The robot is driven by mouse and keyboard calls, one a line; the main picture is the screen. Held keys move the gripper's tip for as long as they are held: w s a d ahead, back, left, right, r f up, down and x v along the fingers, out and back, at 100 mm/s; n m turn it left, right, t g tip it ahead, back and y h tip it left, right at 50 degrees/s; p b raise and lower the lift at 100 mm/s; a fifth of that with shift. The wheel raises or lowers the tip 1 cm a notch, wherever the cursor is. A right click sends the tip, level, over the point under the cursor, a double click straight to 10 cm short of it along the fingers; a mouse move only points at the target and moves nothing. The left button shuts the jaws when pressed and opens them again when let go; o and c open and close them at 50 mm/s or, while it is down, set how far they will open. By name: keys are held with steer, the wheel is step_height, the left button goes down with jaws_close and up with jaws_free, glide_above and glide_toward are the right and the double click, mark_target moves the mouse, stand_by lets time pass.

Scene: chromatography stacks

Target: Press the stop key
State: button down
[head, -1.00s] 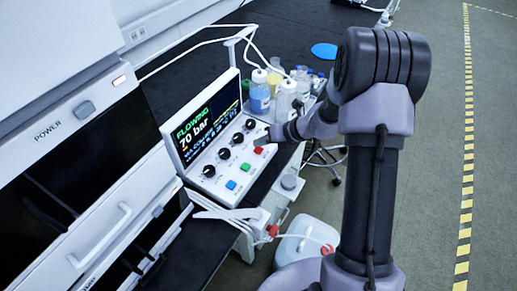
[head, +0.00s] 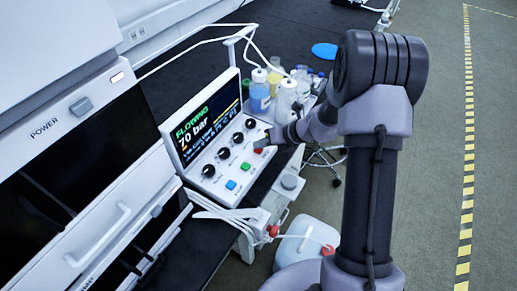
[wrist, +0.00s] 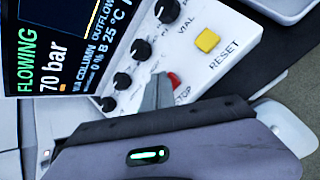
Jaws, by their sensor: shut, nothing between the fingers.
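The stop key is a red button (wrist: 174,80) with "STOP" printed beside it in the wrist view. In the head view its red edge (head: 258,151) shows only partly, behind my gripper tip. It sits on the sloped white control panel (head: 211,170), whose screen (head: 198,124) reads "FLOWING" and "70 bar". My gripper (wrist: 160,86) is shut and empty, its grey fingertips right beside or over the red key; I cannot tell whether they touch it. In the head view my gripper (head: 264,142) reaches the panel from the right.
A yellow "RESET" key (wrist: 207,40) lies beyond the stop key. Green (head: 245,166) and blue (head: 231,184) keys and several black knobs (head: 224,153) are close by. Bottles (head: 259,92) stand behind the panel. A white canister (head: 306,242) is on the floor below.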

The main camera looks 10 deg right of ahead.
mark_target(261, 150)
steer(key=shift+f, duration=0.35)
steer(key=shift+r, duration=0.1)
stand_by(0.4)
steer(key=shift+r+p, duration=0.7)
steer(key=shift+r, duration=0.15)
steer(key=shift+r, duration=0.1)
step_height(261, 150, up, 5)
steer(key=p, duration=0.4)
steer(key=shift+p, duration=0.4)
